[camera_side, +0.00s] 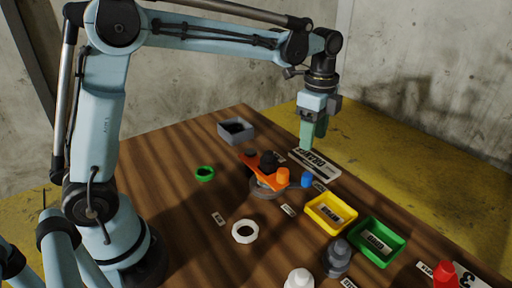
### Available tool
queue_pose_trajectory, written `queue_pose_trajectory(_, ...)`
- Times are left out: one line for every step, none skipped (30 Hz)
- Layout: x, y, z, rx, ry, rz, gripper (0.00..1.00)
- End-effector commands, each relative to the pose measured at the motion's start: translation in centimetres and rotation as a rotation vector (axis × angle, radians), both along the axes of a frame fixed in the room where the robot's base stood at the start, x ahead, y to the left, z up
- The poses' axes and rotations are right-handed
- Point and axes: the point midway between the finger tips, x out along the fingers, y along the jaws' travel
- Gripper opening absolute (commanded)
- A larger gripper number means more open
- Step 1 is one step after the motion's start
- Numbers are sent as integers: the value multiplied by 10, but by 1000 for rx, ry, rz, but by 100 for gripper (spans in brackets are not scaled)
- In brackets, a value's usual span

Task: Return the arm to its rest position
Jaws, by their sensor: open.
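My gripper (312,143) has pale green fingers and points down from the end of my raised arm. It is open, and I see nothing held between its fingers. It hangs at the far side of the wooden table, in front of or above a white lettered plate (316,164). The gap between the fingertips and the plate cannot be judged from this one view. The fingers overlap each other in this view.
An orange part with black pieces (256,165) sits mid-table on a dark round base, near a blue piece (306,180). A yellow tray (348,227), green tray (396,252) and dark grey piece (337,259) stand right. A grey box (223,136) stands at the back left.

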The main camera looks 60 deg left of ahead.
Motion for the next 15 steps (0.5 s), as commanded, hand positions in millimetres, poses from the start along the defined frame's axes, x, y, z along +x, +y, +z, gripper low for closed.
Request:
queue_pose_trajectory(0,0,0,0,0,0,55)
queue_pose_trajectory(0,0,0,0,0,0,55)
queue_pose_trajectory(0,0,0,0,0,0,55)
queue_pose_trajectory(0,0,0,0,-1,1,55)
queue_pose_trajectory(-1,0,0,0,-2,4,55)
queue_pose_trajectory(-2,1,1,0,-6,13,55)
queue_pose_trajectory(-3,1,2,-1,-13,25,55)
queue_pose_trajectory(-6,2,4,-2,-19,42,55)
queue_pose_trajectory(-9,3,6,-4,-33,71,55)
queue_pose_trajectory(-13,4,8,-6,-47,98,55)
queue_pose_trajectory(-17,6,10,-9,-61,131,55)
queue_pose_trajectory(-23,8,13,-13,-86,180,55)
queue_pose_trajectory(-28,9,16,-18,-105,221,55)
queue_pose_trajectory(-33,11,18,-25,-124,264,55)
queue_pose_trajectory(-41,13,20,-34,-151,322,55)
